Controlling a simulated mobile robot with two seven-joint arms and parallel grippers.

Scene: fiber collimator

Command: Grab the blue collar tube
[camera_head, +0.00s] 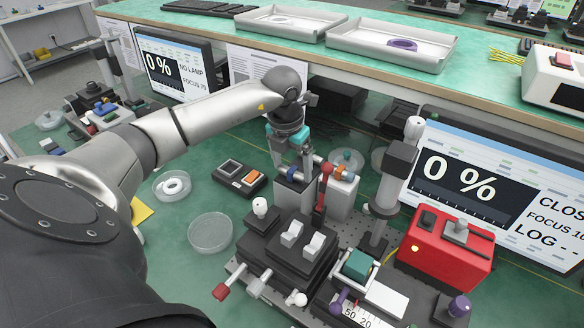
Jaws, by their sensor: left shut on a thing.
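My left gripper (293,163) reaches in from the left and points down over the middle of the bench. It is shut on a small tube with a blue collar (318,159), just above pale grey blocks. The fingers and nearby parts hide much of the tube, so its full shape and whether it touches the blocks are unclear. My right gripper is not in view.
A red-topped post (323,188) and an orange-ringed part (346,176) stand close to the right. A black stage with white knobs (290,255) is in front. A red box (445,252) stands right, a glass dish (210,232) left. A raised shelf (300,58) runs behind.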

